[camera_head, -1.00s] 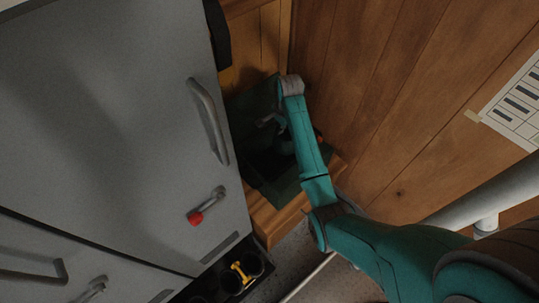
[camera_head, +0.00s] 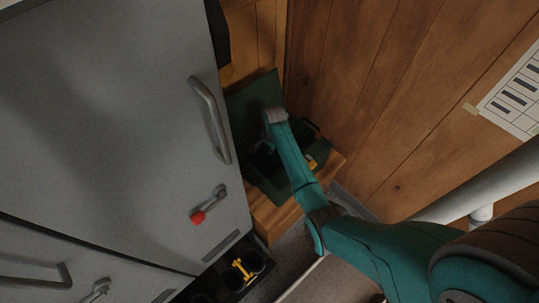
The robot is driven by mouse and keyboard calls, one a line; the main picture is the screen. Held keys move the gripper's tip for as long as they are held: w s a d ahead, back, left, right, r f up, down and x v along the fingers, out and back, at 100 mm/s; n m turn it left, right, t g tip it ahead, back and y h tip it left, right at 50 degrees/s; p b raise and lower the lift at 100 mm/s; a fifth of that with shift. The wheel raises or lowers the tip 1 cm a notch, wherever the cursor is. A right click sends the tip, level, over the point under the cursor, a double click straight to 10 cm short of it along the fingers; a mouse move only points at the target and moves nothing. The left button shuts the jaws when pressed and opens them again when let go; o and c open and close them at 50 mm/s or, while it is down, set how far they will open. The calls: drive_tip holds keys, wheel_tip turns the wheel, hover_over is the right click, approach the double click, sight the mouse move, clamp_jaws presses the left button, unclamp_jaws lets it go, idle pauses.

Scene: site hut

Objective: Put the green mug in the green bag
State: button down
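The green bag (camera_head: 256,93) sits on a wooden bench in the corner beside the grey cabinet. Its dark green flap stands up at the back, and its dark opening faces up. My arm reaches in from the lower right. My gripper (camera_head: 264,147) is over or inside the bag's opening, small and mostly in shadow. I cannot tell whether its fingers are open or shut. I cannot make out the green mug; it may be hidden by my arm or the dark inside of the bag.
The grey cabinet (camera_head: 110,130) with metal handles stands close to the bag's left. The wooden wall (camera_head: 400,90) is close on the right. A black holder (camera_head: 222,284) with a yellow item (camera_head: 241,268) is below the bench (camera_head: 268,218). A yellow-orange patch (camera_head: 311,162) shows at the bag's right.

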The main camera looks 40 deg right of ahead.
drive_tip(key=shift+f, duration=2.45)
drive_tip(key=c, duration=1.3)
unclamp_jaws()
drive_tip(key=shift+f, duration=0.15)
drive_tip(key=r, duration=0.4)
drive_tip(key=s+r, duration=0.1)
drive_tip(key=r, duration=0.7)
drive_tip(key=shift+s+r, duration=0.15)
